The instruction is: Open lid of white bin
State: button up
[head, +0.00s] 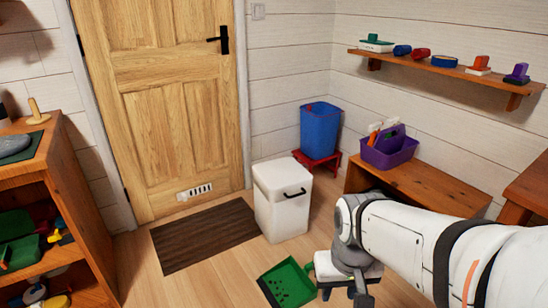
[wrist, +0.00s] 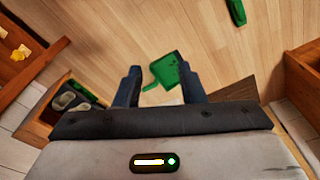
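The white bin (head: 281,210) stands upright on the wood floor near the door. Its lid (head: 283,172) lies shut on top, and a black handle (head: 295,193) sits high on its front right face. My gripper (head: 344,290) is in front of the bin and to its right in the head view, lower in the picture and apart from it. In the wrist view my gripper (wrist: 160,82) shows two dark fingers spread apart, with nothing held between them. A pale patch shows between the fingers there; I cannot tell what it is.
A green dustpan (head: 286,284) lies on the floor before the bin. A dark mat (head: 205,237) lies left of it. A blue bucket (head: 319,129) on a red stool stands behind. A wooden bench (head: 420,183) holds a purple caddy (head: 389,152) at right.

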aim_at(279, 180)
jog(key=i, duration=0.25)
jog(key=u, duration=2)
jog(key=k, duration=1)
jog(key=z, duration=1.35)
jog(key=i, duration=1.65)
jog(key=z, duration=0.05)
